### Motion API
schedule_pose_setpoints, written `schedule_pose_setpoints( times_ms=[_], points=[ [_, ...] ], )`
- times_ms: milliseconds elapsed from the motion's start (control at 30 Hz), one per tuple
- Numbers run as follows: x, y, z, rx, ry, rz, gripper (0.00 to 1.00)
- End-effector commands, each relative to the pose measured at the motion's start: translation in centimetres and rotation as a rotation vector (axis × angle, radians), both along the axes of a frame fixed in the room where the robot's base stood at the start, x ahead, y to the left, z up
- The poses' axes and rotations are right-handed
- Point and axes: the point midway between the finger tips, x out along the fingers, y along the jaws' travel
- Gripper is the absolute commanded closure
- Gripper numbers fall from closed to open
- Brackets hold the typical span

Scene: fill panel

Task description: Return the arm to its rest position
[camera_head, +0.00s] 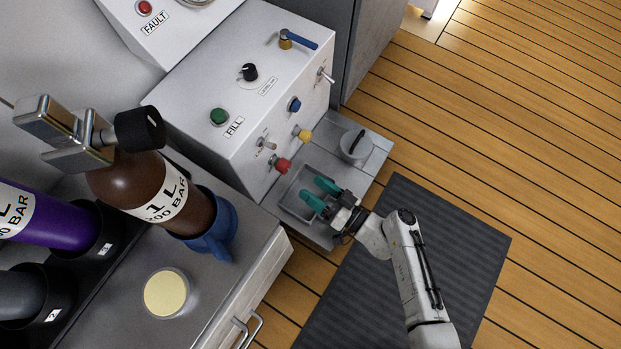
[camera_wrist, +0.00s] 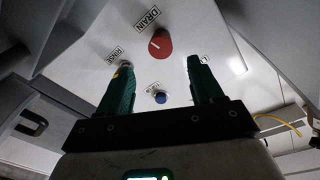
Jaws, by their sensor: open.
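My gripper (camera_head: 316,191) has green fingers spread apart with nothing between them. In the head view it is over a grey recessed tray (camera_head: 291,203) in front of the fill panel (camera_head: 262,110), with my arm reaching in from the lower right. I cannot tell whether the fingers touch the tray. In the wrist view, my gripper (camera_wrist: 158,72) faces a pale panel (camera_wrist: 185,35) with a red knob (camera_wrist: 160,43) marked DRAIN and a blue button (camera_wrist: 160,97). The left finger partly covers the area by the RINSE label.
A brown cylinder (camera_head: 133,186) sits in a blue holder (camera_head: 216,225) on the counter at left, beside a purple cylinder (camera_head: 48,222). Red (camera_head: 282,165) and yellow (camera_head: 303,133) fittings protrude above the tray. A round lidded pot (camera_head: 355,146) is close by.

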Motion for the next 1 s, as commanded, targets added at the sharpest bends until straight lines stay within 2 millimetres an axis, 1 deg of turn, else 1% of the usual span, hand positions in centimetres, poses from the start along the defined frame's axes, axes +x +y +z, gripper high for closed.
schedule_pose_setpoints(
  times_ms=[533, 600, 667, 733, 833, 933, 1000],
  points=[
    [0.0, 0.0, 0.0, 0.0, 0.0, 0.001, 0.34],
    [-0.3, 0.2, 0.2, -0.007, 0.002, 0.022, 0.34],
    [-1.0, 0.4, 0.4, -0.024, 0.012, 0.065, 0.34],
    [-2.2, 0.6, 0.8, -0.058, 0.033, 0.136, 0.34],
    [-4.6, 0.5, 1.0, -0.137, 0.1, 0.259, 0.34],
    [-6.9, -0.5, 1.1, -0.246, 0.202, 0.356, 0.34],
    [-8.4, -1.7, 1.1, -0.332, 0.29, 0.398, 0.34]
  ],
)
